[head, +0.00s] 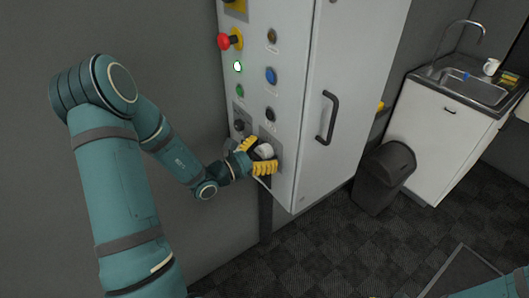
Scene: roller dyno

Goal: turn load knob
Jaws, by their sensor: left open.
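The control cabinet (300,99) is a tall white box on the grey wall, with buttons and knobs on its narrow front. A pale round knob (265,151) sits on a grey plate low on that face; no label can be read. My left gripper (262,158) has yellow fingers and is open, one finger above and one below the knob. Whether the fingers touch it cannot be told. A smaller dark knob (239,125) is up and left of the gripper. My right gripper is out of view; only a bit of teal arm shows at the lower right.
A red emergency button (224,42) sticks out above, near a lit button (237,67) and a blue button (271,76). The cabinet door has a dark handle (328,118). A dark bin (384,177) and a sink unit (440,137) stand to the right. The floor in front is clear.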

